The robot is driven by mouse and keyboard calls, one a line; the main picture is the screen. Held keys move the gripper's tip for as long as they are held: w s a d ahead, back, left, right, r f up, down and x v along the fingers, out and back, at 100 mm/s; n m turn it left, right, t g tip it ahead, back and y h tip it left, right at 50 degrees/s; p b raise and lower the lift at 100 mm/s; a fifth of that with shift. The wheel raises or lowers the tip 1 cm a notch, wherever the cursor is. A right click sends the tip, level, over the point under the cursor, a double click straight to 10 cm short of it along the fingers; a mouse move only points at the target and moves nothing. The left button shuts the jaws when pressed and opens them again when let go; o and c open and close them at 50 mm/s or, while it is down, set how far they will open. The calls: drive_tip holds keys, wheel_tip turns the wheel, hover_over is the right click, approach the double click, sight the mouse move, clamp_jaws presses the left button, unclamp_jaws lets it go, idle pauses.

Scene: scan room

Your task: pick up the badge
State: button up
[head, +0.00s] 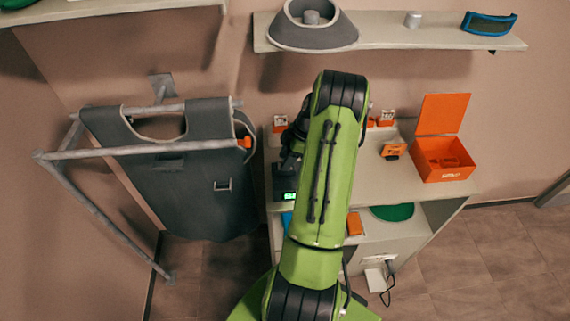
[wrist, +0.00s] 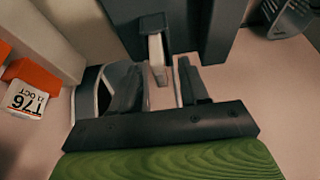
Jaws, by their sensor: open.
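Several small badge-like tags show. A white tag printed "T76" and "OCT" (wrist: 25,98) lies at the left edge of the wrist view, beside an orange piece. In the head view, a white-and-orange tag (head: 280,123) stands at the back left of the counter and another (head: 387,117) at the back, right of my arm. I cannot tell which is the task's badge. My gripper (wrist: 160,88) is open, its fingers apart below a dark block with a pale strip (wrist: 156,52). Whether the strip is between the fingers or beyond them is unclear. In the head view my arm mostly hides the gripper.
The counter (head: 355,185) holds an open orange box (head: 443,160), an orange block (head: 394,150) and a dark device with a green display (head: 286,184). A grey apron (head: 190,190) hangs on a rack at left. A shelf (head: 425,36) runs above.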

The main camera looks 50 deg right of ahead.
drive_tip(key=shift+w+a+f, duration=0.15)
drive_tip(key=shift+f, duration=0.45)
drive_tip(key=shift+c, duration=0.4)
clamp_jaws()
wheel_tip(320, 180, up, 10)
drive_tip(key=shift+r, duration=0.1)
